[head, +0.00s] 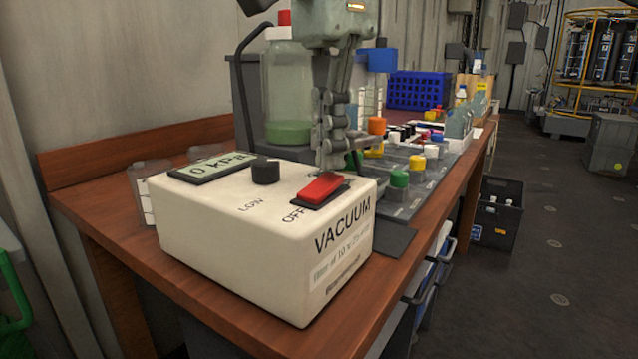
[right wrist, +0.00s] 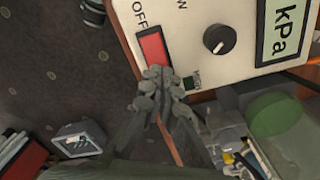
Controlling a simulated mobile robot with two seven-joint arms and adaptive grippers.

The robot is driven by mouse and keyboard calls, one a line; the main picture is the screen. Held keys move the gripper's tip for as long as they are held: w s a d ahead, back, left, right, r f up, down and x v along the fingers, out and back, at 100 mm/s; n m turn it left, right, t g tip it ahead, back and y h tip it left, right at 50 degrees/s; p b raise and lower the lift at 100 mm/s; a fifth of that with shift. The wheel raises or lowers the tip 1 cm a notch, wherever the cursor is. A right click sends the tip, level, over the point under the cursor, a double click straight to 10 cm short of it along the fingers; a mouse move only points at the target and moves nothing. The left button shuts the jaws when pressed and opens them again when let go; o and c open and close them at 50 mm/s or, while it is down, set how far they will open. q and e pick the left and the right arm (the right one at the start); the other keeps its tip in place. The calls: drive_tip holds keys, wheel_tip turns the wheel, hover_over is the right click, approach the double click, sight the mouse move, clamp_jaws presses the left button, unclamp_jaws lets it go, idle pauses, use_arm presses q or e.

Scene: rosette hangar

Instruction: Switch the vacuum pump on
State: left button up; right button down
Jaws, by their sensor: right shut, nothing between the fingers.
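The vacuum pump (head: 235,235) is a cream box marked VACUUM on the bench. On its top are a red rocker switch (head: 322,188), a black knob (head: 265,171) and a display (head: 210,167) reading 0 kPa. My right gripper (head: 332,165) is shut and empty, fingers pointing down at the far end of the switch. In the right wrist view, the fingertips (right wrist: 157,82) overlap the end of the switch (right wrist: 153,46) away from OFF. I cannot tell whether they touch it or which way it is tipped. The fingers hide part of the switch's far side. My left gripper is not in view.
A large clear bottle (head: 289,95) with green contents stands behind the pump. A grey rack with coloured caps (head: 399,179) lies to its right. A blue crate (head: 418,90) is farther back. The floor (head: 540,240) right of the bench is mostly open.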

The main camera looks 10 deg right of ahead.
sight(329, 177)
drive_tip(key=shift+f+b, duration=0.45)
drive_tip(key=shift+f, duration=0.25)
drive_tip(key=shift+r, duration=0.1)
wheel_tip(329, 177, up, 7)
drive_tip(key=p, duration=0.6)
drive_tip(key=shift+p, duration=0.3)
idle(0.3)
